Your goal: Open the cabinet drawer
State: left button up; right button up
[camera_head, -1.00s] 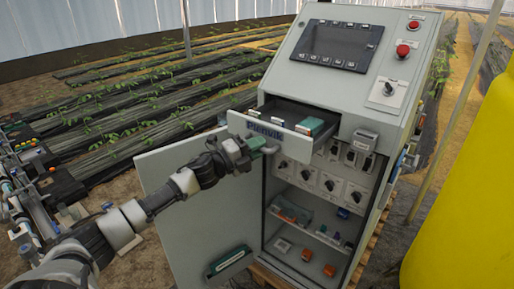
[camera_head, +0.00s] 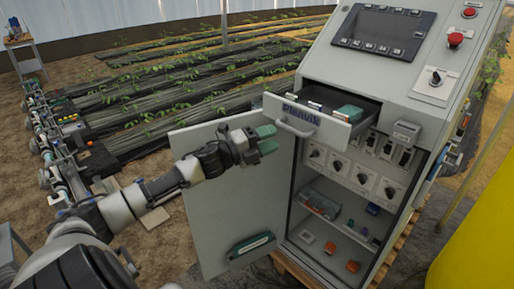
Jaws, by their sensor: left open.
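The cabinet (camera_head: 408,88) is grey with a sloped control panel on top. Its drawer (camera_head: 330,126) is pulled out below the panel, and its front bears the name "Plenvik". A grey handle (camera_head: 294,128) sits on the drawer front. Inside the drawer a green box (camera_head: 349,113) and several small items show. My left gripper (camera_head: 270,139) has green fingertips and is open and empty, just left of the handle and apart from it, in front of the open cabinet door. My right gripper is not in view.
The cabinet door (camera_head: 222,200) stands open to the left, below the drawer. Shelves inside hold small parts (camera_head: 322,204). A yellow tank (camera_head: 475,245) stands at the lower right. Plant rows (camera_head: 190,95) lie behind, and a pipe rig (camera_head: 52,150) stands at the left.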

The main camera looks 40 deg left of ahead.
pick_arm(q)
jog(key=v, duration=0.3)
jog(key=shift+s+a+b, duration=0.2)
jog(key=shift+s+b, duration=0.1)
jog(key=shift+s, duration=0.05)
jog(key=shift+f, duration=0.1)
